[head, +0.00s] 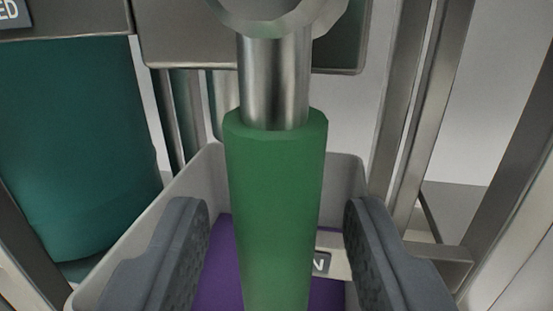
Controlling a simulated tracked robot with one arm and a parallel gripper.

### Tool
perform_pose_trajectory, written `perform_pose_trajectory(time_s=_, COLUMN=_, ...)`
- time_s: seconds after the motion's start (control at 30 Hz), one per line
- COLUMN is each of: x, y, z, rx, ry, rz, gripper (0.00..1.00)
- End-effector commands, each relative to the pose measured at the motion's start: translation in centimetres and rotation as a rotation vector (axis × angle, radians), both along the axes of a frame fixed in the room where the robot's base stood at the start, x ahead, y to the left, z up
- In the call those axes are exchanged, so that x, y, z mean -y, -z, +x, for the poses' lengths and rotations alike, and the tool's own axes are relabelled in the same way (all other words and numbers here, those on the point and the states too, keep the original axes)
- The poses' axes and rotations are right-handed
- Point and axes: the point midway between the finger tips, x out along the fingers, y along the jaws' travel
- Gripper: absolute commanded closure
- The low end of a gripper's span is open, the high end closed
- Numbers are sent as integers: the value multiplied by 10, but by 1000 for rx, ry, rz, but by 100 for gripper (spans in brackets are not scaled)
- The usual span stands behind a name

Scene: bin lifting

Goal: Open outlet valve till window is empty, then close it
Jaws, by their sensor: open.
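The outlet valve's handle has a green grip (276,200) on a metal stem (273,80), which runs up to a round metal hub (280,15) at the top of the view. My gripper (277,235) is open, with one dark grey finger on each side of the green grip. A gap shows between each finger and the grip. The grip hangs straight down in the picture. I cannot make out a window in this view.
A grey bin (345,175) with purple contents (222,265) is below and behind the grip. A teal cylinder (75,150) stands at left. Metal frame posts (425,110) rise at right.

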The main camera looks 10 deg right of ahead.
Motion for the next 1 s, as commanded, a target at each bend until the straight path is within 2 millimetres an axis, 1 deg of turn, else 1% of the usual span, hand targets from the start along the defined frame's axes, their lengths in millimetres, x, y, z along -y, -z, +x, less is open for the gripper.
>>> perform_pose_trajectory(time_s=0.1, x=1, y=2, z=9, rx=-2, ry=0, rz=0, gripper=58)
perform_pose_trajectory(time_s=0.23, x=2, y=1, z=15, rx=-2, ry=-1, rz=0, gripper=58)
perform_pose_trajectory(time_s=0.57, x=2, y=0, z=18, rx=-2, ry=-1, rz=0, gripper=58)
perform_pose_trajectory(time_s=0.6, x=2, y=0, z=18, rx=-2, ry=-1, rz=0, gripper=61)
perform_pose_trajectory(time_s=0.67, x=2, y=0, z=18, rx=-2, ry=0, rz=0, gripper=78)
perform_pose_trajectory(time_s=0.7, x=2, y=0, z=18, rx=-2, ry=0, rz=0, gripper=89)
perform_pose_trajectory(time_s=0.73, x=2, y=0, z=18, rx=-3, ry=0, rz=0, gripper=97)
perform_pose_trajectory(time_s=0.77, x=2, y=0, z=18, rx=-3, ry=0, rz=0, gripper=100)
perform_pose_trajectory(time_s=1.0, x=4, y=1, z=15, rx=-1, ry=3, rz=10, gripper=100)
